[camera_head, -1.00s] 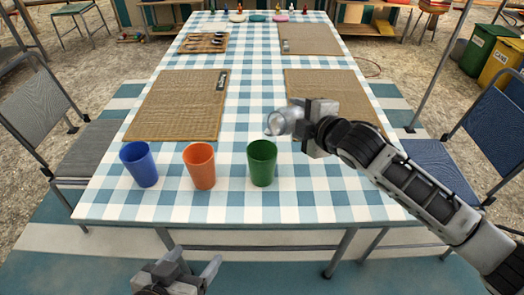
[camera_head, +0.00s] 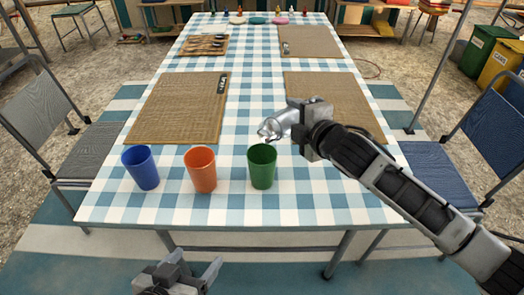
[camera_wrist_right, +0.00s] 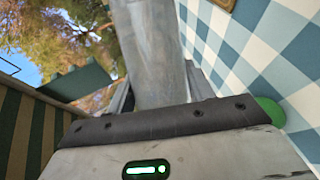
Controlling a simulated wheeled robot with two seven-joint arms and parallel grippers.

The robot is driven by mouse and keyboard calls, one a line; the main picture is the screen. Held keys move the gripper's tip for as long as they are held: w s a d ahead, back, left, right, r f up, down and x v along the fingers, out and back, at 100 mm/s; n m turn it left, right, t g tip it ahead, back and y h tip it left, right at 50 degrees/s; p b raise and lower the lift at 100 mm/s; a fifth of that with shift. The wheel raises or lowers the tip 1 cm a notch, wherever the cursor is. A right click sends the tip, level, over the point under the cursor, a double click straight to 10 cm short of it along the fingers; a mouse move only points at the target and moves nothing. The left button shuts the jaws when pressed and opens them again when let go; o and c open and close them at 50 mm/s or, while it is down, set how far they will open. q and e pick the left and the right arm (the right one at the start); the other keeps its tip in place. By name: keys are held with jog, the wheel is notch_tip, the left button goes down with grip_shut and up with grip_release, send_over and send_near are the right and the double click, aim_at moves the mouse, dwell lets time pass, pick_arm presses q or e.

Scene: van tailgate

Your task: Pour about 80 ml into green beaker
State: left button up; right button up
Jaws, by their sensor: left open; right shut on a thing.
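A green beaker (camera_head: 262,170) stands upright on the checked table, right of an orange beaker (camera_head: 201,172) and a blue beaker (camera_head: 141,170). My right gripper (camera_head: 298,122) is shut on a clear, greyish vessel (camera_head: 279,124), held tilted with its mouth down and left, just above the green beaker's rim. The vessel also shows in the right wrist view (camera_wrist_right: 150,55), with part of the green beaker (camera_wrist_right: 269,111) at the right. I cannot make out a stream or the liquid level. My left gripper (camera_head: 203,277) is open and empty, low in front of the table.
Woven placemats (camera_head: 180,108) lie on the table (camera_head: 250,90), one of them partly behind my right arm. A wooden tray with cutlery (camera_head: 203,45) is further back. Chairs (camera_head: 70,125) stand at both sides. The front strip of the table is clear.

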jog(key=shift+n, duration=0.4)
jog(key=shift+s, duration=0.15)
dwell(0.4)
jog(key=shift+s+a+n+t+b, duration=0.1)
jog(key=shift+n+t+b, duration=0.2)
dwell(0.8)
jog(key=shift+r, duration=0.15)
dwell(0.6)
